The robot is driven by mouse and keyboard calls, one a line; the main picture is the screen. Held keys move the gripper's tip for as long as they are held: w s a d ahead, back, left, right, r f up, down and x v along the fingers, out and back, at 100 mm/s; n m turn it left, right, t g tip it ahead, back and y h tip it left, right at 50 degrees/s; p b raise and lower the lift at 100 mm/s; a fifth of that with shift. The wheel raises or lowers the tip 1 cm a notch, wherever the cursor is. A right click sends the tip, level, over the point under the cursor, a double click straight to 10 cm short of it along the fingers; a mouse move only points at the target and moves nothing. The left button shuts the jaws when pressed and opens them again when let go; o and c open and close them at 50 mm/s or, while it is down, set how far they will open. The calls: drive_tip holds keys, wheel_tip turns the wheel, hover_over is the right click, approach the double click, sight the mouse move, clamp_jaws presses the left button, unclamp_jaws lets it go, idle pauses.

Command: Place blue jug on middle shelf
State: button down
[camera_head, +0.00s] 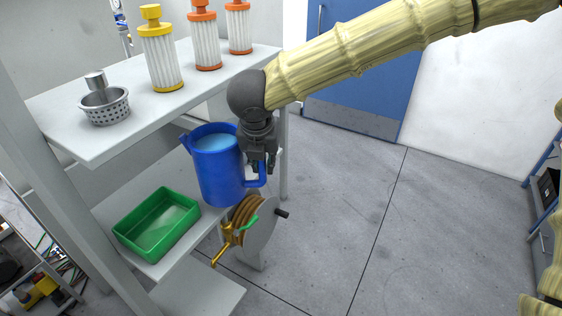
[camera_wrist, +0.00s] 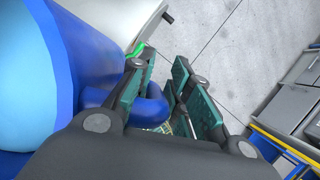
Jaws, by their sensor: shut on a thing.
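The blue jug (camera_head: 214,168) is upright, with a light blue inside, in the head view. It is at the open side of the shelf unit, at about the height of the middle shelf (camera_head: 118,204), and partly overlaps its edge. I cannot tell whether its base touches the shelf. My gripper (camera_head: 262,166) is at the jug's right side, shut on its handle. In the wrist view the jug (camera_wrist: 78,65) fills the left, and its handle lies between the fingers of my gripper (camera_wrist: 165,98).
A green tray (camera_head: 157,224) sits on the middle shelf, left of the jug. The top shelf (camera_head: 62,117) holds a metal strainer (camera_head: 105,104) and several filter cartridges (camera_head: 161,52). A hose reel (camera_head: 247,222) stands below the jug. The floor to the right is clear.

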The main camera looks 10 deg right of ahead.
drive_tip(key=w+a+f+p, duration=0.2)
drive_tip(key=w+a+f, duration=0.1)
drive_tip(key=a, duration=0.1)
idle(0.8)
drive_tip(key=shift+f, duration=0.2)
drive_tip(key=c, duration=1.3)
unclamp_jaws()
drive_tip(key=shift+f, duration=0.1)
drive_tip(key=s+r+b, duration=0.1)
drive_tip(key=s, duration=0.3)
drive_tip(key=s+a+r+b, duration=0.1)
drive_tip(key=s+r+b, duration=0.1)
drive_tip(key=s, duration=0.3)
drive_tip(key=s+a+r+b, duration=0.1)
drive_tip(key=s, duration=0.3)
drive_tip(key=shift+s+a+r+b, duration=0.25)
drive_tip(key=shift+s+r+b, duration=0.1)
drive_tip(key=shift+s+r, duration=0.05)
